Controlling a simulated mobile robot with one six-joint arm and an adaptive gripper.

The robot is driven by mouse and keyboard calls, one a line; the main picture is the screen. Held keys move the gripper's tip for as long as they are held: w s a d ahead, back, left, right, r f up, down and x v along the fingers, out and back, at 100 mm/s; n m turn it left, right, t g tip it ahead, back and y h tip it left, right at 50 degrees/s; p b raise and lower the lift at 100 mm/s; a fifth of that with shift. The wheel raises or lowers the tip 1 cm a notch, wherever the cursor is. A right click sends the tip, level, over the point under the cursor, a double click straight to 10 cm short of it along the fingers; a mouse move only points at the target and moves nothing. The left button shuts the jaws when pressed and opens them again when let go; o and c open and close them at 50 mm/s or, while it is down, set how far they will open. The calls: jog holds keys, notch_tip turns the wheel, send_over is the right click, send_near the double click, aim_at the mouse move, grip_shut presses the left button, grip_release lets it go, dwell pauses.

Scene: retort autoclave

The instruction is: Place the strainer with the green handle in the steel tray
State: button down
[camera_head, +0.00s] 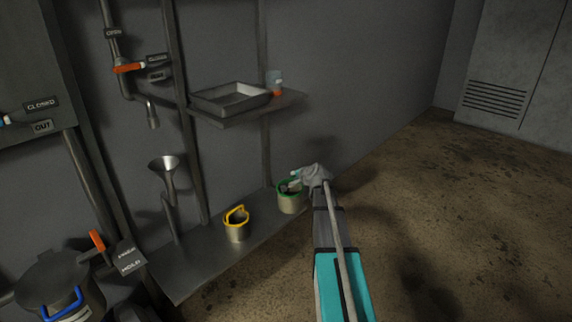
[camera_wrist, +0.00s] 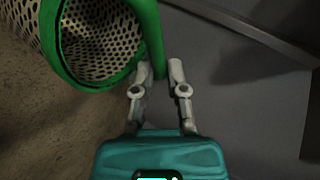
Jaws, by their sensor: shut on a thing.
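The strainer with the green handle (camera_head: 291,202) is a perforated metal basket with a green rim. In the head view it is at the right end of the low shelf; I cannot tell whether it touches the shelf. In the wrist view the strainer (camera_wrist: 98,38) fills the upper left, its open mouth showing. My gripper (camera_wrist: 160,75) is shut on its green handle, between the two fingertips. In the head view my gripper (camera_head: 296,182) is at the strainer's upper right side. The steel tray (camera_head: 232,107) sits empty on the upper shelf, higher and to the left.
A strainer with a yellow handle (camera_head: 237,229) stands on the low shelf (camera_head: 190,270). A small bottle with an orange part (camera_head: 275,83) is beside the tray on the upper shelf (camera_head: 290,101). A funnel (camera_head: 164,168) and upright posts are at left. The floor at right is clear.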

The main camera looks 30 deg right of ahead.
aim_at(296, 185)
notch_tip(296, 185, up, 6)
jog(key=p, duration=0.5)
jog(key=shift+f+p, duration=0.15)
jog(key=shift+p, duration=0.15)
jog(key=shift+d, duration=0.15)
